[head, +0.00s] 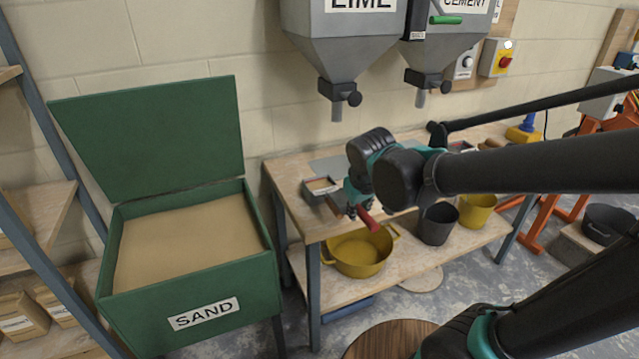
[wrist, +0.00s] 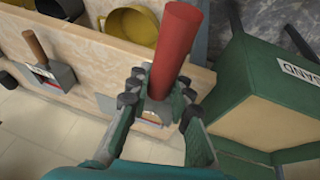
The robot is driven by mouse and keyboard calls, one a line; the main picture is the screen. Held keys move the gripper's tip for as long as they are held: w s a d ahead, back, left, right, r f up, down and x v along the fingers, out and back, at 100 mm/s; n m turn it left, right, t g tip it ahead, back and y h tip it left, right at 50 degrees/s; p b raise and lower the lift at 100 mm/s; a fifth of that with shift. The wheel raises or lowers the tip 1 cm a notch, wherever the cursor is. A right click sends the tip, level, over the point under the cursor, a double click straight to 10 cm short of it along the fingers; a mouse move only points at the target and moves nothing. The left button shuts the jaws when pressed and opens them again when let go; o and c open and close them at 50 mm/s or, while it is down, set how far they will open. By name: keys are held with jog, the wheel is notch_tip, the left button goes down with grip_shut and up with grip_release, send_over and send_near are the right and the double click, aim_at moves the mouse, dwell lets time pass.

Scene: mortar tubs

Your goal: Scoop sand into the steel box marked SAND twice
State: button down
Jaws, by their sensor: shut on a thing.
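My gripper (head: 361,197) is above the front edge of the workbench in the head view. In the wrist view its fingers (wrist: 160,95) are shut on a red handle (wrist: 176,45), which also shows in the head view (head: 368,218). The metal end of this tool is mostly hidden by the fingers. The green bin marked SAND (head: 203,312) stands open at the left, holding pale sand (head: 188,242). A small grey steel box (head: 322,192) is on the bench left of my gripper; its marking is unreadable. I cannot tell whether the tool touches anything.
Lime (head: 340,50) and cement hoppers (head: 437,55) hang above the bench (head: 290,175). A yellow tub (head: 360,252) and a dark bucket (head: 437,224) stand on the lower shelf. A wooden-handled tool (wrist: 36,48) lies farther along the bench. Sacks (head: 22,318) are at left.

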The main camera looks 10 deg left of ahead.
jog(key=shift+w+a+r+g+h, duration=0.3)
jog(key=shift+w+a+r+g, duration=0.2)
jog(key=shift+w+r, duration=0.25)
jog(key=shift+w+a+r+g+h, duration=0.3)
jog(key=shift+w+a+r+g, duration=0.2)
jog(key=shift+w+r, duration=0.25)
jog(key=shift+w+a+r+g+h, duration=0.3)
jog(key=shift+w+a+r+g, duration=0.2)
jog(key=shift+w+r, duration=0.25)
jog(key=w+a+r+n+g+h, duration=0.1)
jog(key=w+a+r+g+h, duration=0.2)
jog(key=w, duration=0.4)
notch_tip(320, 180, up, 2)
jog(key=shift+w+a+r+g, duration=0.2)
jog(key=shift+a+g, duration=0.7)
jog(key=shift+a, duration=0.1)
